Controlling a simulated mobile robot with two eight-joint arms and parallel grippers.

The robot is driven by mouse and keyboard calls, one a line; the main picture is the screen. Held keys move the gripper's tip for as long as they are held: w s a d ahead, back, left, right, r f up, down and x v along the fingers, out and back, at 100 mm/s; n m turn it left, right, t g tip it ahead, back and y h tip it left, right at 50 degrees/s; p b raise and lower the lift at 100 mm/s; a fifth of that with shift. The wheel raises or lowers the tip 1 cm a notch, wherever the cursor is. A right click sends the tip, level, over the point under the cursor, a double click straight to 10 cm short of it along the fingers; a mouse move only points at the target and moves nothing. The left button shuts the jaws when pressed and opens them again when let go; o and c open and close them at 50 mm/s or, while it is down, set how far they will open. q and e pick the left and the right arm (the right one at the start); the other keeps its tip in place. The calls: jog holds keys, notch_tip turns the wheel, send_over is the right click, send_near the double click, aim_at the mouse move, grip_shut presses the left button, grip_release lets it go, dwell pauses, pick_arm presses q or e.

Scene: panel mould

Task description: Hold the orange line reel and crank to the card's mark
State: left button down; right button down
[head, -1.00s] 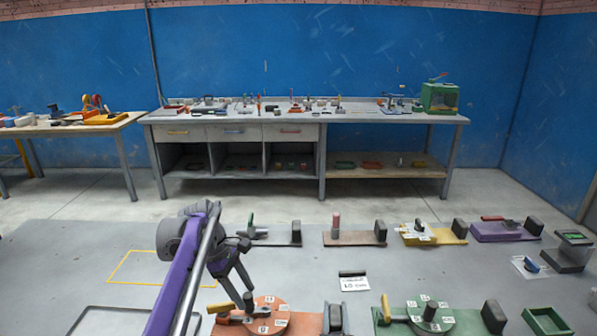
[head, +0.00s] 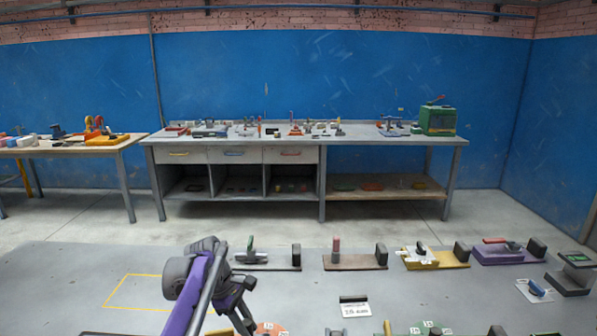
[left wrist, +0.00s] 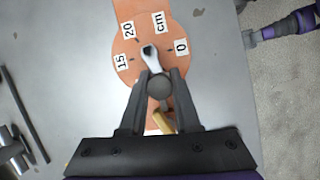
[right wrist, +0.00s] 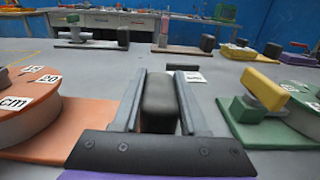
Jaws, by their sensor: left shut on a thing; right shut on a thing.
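The orange line reel (left wrist: 178,70) fills the upper middle of the left wrist view, with labels 0, 15, 20 and cm on its disc. Its grey crank (left wrist: 150,54) runs from the hub to a round dark knob (left wrist: 159,86). My left gripper (left wrist: 160,82) is shut on that knob. My right gripper (right wrist: 160,78) is shut on the dark upright block (right wrist: 159,104) at the end of the reel's orange base (right wrist: 90,125). In the head view only the reel's top edge (head: 271,327) shows. The white card (head: 355,309) lies beyond it; its figure is too small to read surely.
A green reel (right wrist: 300,98) with a yellow-topped post stands to the right. A row of other fixtures, such as the yellow one (head: 440,259) and the purple one (head: 508,255), lines the table's far side. A yellow outline (head: 150,277) marks bare table at left.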

pick_arm(q)
jog(key=shift+w, duration=0.1)
jog(key=shift+w+m+g, duration=0.25)
jog(key=shift+m, duration=0.4)
jog(key=shift+w+m+g, duration=0.25)
jog(key=shift+m, duration=0.4)
jog(key=m, duration=0.1)
jog(key=w+m, duration=0.1)
jog(key=m, duration=0.1)
jog(key=m+g+y, duration=0.1)
jog(key=shift+w+d, duration=0.25)
jog(key=shift+w, duration=0.1)
jog(key=shift+m, duration=0.5)
jog(key=shift+s+d, duration=0.1)
jog(key=shift+g, duration=0.3)
jog(key=c, duration=0.6)
grip_release()
jog(key=shift+y, duration=0.3)
jog(key=shift+r, duration=0.1)
